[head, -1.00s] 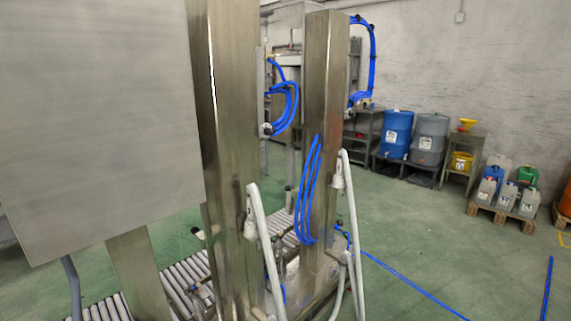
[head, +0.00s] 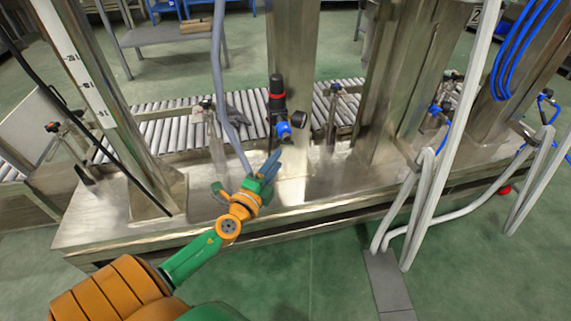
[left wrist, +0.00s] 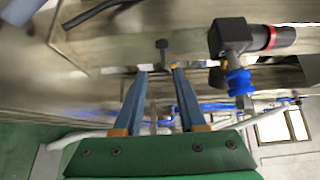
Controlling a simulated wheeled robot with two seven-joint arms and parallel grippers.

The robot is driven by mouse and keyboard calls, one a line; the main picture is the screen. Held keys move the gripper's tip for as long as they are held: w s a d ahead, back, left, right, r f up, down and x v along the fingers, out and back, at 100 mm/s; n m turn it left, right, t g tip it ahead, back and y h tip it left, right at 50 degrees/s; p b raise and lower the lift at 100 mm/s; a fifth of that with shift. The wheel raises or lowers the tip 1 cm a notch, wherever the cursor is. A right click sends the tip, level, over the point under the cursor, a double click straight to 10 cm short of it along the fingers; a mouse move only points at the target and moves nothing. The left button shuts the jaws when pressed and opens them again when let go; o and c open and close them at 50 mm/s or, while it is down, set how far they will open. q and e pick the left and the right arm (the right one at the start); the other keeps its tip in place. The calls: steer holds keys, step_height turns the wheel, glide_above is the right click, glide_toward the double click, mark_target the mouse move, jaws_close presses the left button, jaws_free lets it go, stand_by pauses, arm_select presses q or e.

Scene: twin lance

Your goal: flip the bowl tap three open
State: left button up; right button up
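My left gripper (head: 272,160) reaches in from the lower left, close in front of a black regulator with a red ring (head: 277,95). A blue fitting (head: 284,130) sits below it. In the left wrist view the regulator (left wrist: 245,38) and blue fitting (left wrist: 238,82) are right of the fingers. The left gripper (left wrist: 161,68) is open, with a gap between its fingertips. A small dark fitting (left wrist: 162,46) shows just beyond that gap; I cannot tell if the fingers touch it. I cannot tell which part is bowl tap three. My right gripper is not in view.
The metal base plate (head: 100,222) carries posts and a roller conveyor (head: 180,130) behind. A grey hose (head: 218,80) hangs close to the left gripper. Pale bent pipes (head: 418,210) stand at the right.

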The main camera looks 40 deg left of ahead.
mark_target(289, 144)
arm_select(q)
steer(key=w, duration=0.4)
steer(key=w+a, duration=0.1)
steer(key=w, duration=0.2)
steer(key=shift+r, duration=0.25)
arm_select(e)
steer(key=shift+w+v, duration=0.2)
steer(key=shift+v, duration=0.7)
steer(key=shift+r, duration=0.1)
arm_select(q)
jaws_close()
